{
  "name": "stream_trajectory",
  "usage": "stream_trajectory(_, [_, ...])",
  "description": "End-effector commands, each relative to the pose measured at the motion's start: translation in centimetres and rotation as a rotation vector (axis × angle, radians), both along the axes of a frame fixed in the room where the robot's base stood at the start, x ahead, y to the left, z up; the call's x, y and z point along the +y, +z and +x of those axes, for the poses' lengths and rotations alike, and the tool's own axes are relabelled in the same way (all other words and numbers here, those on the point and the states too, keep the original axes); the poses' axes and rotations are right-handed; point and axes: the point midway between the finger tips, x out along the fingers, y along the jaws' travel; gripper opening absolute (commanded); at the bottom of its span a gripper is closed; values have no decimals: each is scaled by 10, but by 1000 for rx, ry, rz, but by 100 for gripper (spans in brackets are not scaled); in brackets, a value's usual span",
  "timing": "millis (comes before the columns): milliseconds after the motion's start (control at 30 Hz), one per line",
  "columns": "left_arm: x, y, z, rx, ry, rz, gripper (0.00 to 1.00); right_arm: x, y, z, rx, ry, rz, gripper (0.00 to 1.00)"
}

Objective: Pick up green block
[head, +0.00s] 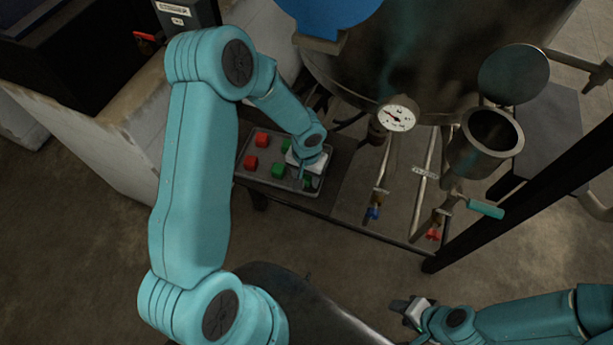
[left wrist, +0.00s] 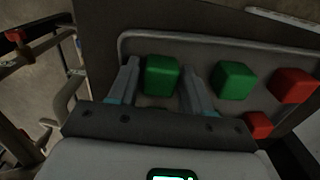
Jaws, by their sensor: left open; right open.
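My left gripper (head: 311,178) is open and points down over the right end of a grey tray (head: 318,193) in the head view. In the left wrist view its two fingers (left wrist: 160,80) stand apart, one on each side of a green block (left wrist: 161,75). I cannot tell whether they touch it. A second green block (left wrist: 233,80) lies just right of the right finger. In the head view another green block (head: 279,170) shows in the tray, and the gripper partly hides the right end. My right gripper (head: 413,309) is open and empty, low at the right.
Red blocks (head: 262,139) (head: 250,162) lie at the tray's left end. They also show in the left wrist view (left wrist: 293,85). A gauge (head: 397,116), thin pipes and valves stand right of the tray. A large dark vessel (head: 420,60) rises behind. Floor is clear in front.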

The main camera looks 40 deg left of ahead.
Motion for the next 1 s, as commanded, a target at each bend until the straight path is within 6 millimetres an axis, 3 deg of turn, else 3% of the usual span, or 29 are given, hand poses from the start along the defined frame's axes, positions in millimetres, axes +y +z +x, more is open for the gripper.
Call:
stream_trajectory(133, [0, 0, 0, -1, 0, 0, 49, 0, 0, 0, 0, 0, 0, 43])
stream_trajectory(233, [0, 0, 0, -1, 0, 0, 16, 0, 0, 0, 0, 0, 0, 43])
stream_trajectory(267, [0, 0, 0, -1, 0, 0, 11, 0, 0, 0, 0, 0, 0, 43])
stream_trajectory(567, [0, 1, 0, -1, 1, 0, 10, 0, 0, 0, 0, 0, 0, 43])
stream_trajectory(733, [1, 15, 1, -3, 2, 3, 10, 0, -1, 0, 0, 0, 0, 43])
stream_trajectory(867, [1, 42, 2, -8, 1, 3, 10, 0, -2, 0, 0, 0, 0, 43])
stream_trajectory(1000, [1, 87, 2, -11, 2, 1, 10, 0, -5, 0, 0, 0, 0, 43])
